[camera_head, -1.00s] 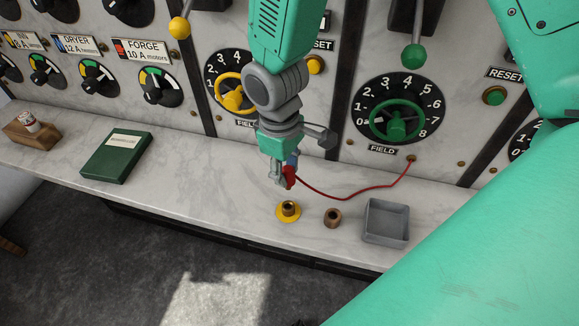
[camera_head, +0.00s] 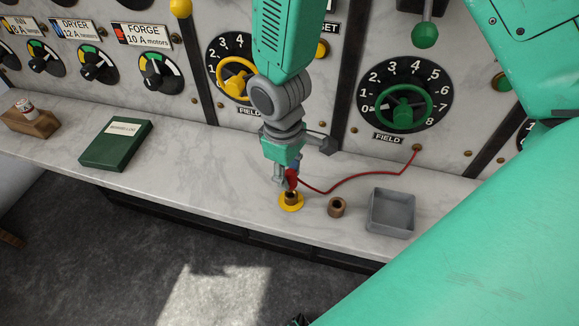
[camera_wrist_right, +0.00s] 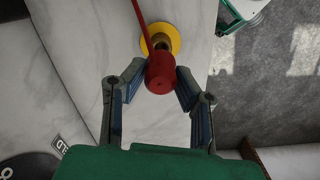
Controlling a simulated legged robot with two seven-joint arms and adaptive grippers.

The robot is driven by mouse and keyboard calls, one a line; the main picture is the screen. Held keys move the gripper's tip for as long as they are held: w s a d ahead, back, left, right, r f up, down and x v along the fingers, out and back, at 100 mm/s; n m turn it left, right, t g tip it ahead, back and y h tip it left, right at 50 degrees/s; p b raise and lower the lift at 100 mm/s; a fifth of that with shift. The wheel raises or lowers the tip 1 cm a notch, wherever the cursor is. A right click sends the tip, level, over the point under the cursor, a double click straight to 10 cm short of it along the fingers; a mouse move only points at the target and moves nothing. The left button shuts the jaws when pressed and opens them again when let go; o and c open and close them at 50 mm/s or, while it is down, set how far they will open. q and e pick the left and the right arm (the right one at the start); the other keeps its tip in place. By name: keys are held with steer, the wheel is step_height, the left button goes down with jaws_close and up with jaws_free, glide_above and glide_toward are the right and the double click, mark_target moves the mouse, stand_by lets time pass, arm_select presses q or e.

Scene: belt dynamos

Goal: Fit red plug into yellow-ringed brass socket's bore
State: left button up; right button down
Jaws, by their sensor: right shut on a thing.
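The red plug (camera_head: 291,180) is held between the fingertips of my right gripper (camera_head: 286,180), with its red cord trailing off to the right. The right wrist view shows the plug (camera_wrist_right: 160,72) between the fingers (camera_wrist_right: 160,85). The yellow-ringed brass socket (camera_head: 290,203) stands upright on the marble ledge just below the plug. In the right wrist view, the plug partly covers the socket's yellow ring (camera_wrist_right: 147,32). The plug's lower end is hidden, so I cannot tell whether it touches the bore.
A plain brass socket (camera_head: 337,207) stands just right of the ringed one, and a grey tray (camera_head: 372,223) is beyond it. The red cord (camera_head: 345,183) runs to the panel below the green handwheel (camera_head: 404,110). A green book (camera_head: 115,145) lies left on the marble ledge (camera_head: 200,165).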

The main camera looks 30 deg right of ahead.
steer(key=shift+a+f, duration=0.15)
steer(key=shift+f, duration=0.1)
steer(key=shift+d, duration=0.45)
steer(key=shift+a, duration=0.35)
steer(key=shift+a+p, duration=0.2)
steer(key=shift+p, duration=0.1)
steer(key=shift+d, duration=0.25)
